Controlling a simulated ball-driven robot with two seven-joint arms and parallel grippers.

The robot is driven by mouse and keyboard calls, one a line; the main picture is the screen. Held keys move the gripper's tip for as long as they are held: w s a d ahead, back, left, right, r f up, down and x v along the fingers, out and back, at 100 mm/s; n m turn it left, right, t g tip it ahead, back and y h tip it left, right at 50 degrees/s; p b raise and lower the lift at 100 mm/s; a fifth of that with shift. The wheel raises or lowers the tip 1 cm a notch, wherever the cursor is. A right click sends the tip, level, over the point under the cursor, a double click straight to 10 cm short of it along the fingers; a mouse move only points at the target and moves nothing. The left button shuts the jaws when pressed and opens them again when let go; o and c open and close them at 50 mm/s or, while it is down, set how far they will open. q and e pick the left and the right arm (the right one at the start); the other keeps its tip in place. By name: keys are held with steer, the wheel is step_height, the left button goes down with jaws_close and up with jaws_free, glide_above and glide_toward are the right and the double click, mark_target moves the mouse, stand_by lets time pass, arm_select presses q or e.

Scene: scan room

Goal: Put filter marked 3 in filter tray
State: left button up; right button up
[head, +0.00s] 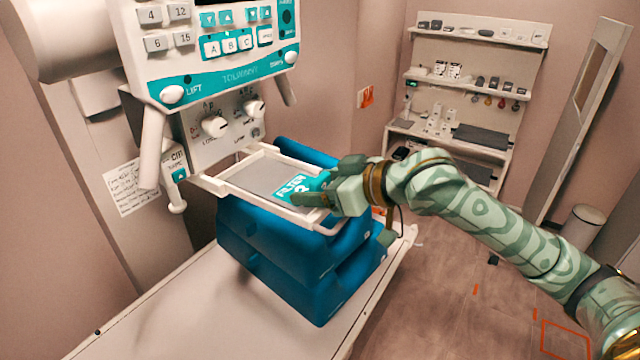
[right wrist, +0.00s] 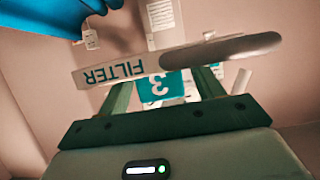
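The filter marked 3 (head: 290,188) shows a teal label reading FILTER 3 in the head view. It lies at the right end of the pulled-out filter tray (head: 231,187), a white frame around a grey surface. My right gripper (head: 318,196) is at this end, with a finger over the label's edge. In the right wrist view its fingers (right wrist: 162,88) are apart, and the teal 3 (right wrist: 157,88) shows between them with gaps at the sides. The gripper hides part of the filter, so I cannot tell whether it is fully seated. My left gripper is out of view.
The scanner head (head: 215,75) with its buttons and knobs stands above and left of the tray. A blue stacked cushion (head: 290,265) is under the tray on the white table (head: 190,305).

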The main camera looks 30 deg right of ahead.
steer(key=shift+r, duration=0.25)
steer(key=b+v, duration=0.5)
steer(key=v, duration=0.7)
steer(key=shift+b, duration=0.35)
